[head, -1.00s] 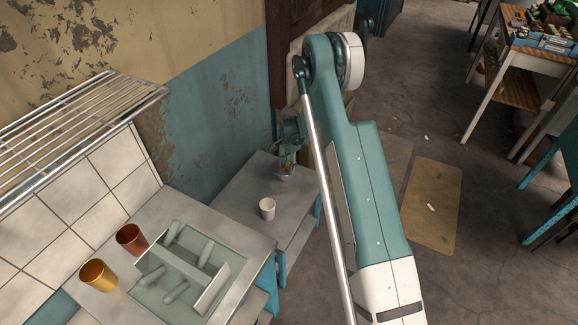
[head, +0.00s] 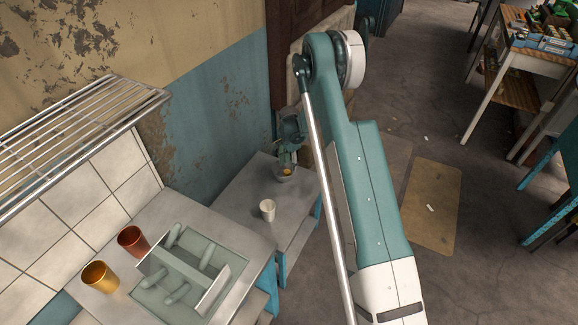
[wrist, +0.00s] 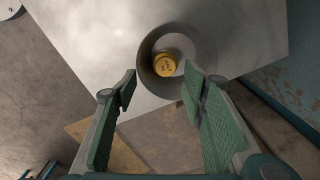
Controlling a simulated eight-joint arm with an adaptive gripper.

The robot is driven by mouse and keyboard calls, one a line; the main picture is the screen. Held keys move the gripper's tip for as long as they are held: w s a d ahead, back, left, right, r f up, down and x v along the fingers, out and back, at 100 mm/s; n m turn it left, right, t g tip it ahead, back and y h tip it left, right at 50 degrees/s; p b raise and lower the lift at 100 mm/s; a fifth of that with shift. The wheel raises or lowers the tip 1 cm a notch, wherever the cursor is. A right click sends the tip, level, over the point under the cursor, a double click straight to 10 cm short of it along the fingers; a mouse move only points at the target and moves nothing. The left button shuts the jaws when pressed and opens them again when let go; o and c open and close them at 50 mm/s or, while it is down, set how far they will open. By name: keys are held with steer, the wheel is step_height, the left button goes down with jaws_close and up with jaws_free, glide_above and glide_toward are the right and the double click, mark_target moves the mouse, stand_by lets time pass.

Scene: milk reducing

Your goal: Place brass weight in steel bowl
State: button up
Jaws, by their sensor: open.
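The steel bowl (wrist: 206,48) stands on the grey table, and the brass weight (wrist: 165,65) lies inside it, near the bowl's wall on the gripper side in the wrist view. My gripper (wrist: 160,90) is open, its two green finger pads apart, with nothing between them. In the wrist view the fingertips are at the near side of the bowl. In the head view, my gripper (head: 288,155) is just above the bowl (head: 286,175), and a bit of the yellow weight (head: 287,171) shows inside the bowl.
A white cup (head: 267,210) stands on the same table (head: 240,195), in front of the bowl. A copper cup (head: 132,241), a gold cup (head: 100,277) and a grey-green rack (head: 185,270) stand on the nearer counter. A wire shelf (head: 70,130) hangs on the left wall.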

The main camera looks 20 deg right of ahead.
step_height(320, 180, up, 11)
steer(key=p, duration=0.1)
steer(key=shift+r+p, duration=0.2)
steer(key=shift+p, duration=0.15)
steer(key=shift+r, duration=0.15)
stand_by(0.5)
step_height(320, 180, up, 22)
steer(key=f+n+t, duration=0.1)
steer(key=n+t, duration=0.1)
steer(key=n, duration=0.2)
glide_above(289, 172)
steer(key=s+a, duration=0.3)
steer(key=s, duration=0.6)
steer(key=s+a+r+n+t, duration=0.1)
steer(key=s+a+r+n, duration=0.15)
steer(key=s+r, duration=1.05)
steer(key=s+a+r+n+t, duration=0.15)
steer(key=s+r+n, duration=0.4)
steer(key=s, duration=0.85)
steer(key=s+a+n+t, duration=0.1)
steer(key=s+n+t, duration=0.1)
steer(key=s, duration=1.4)
steer(key=shift+f+t, duration=0.3)
steer(key=shift+t, duration=0.05)
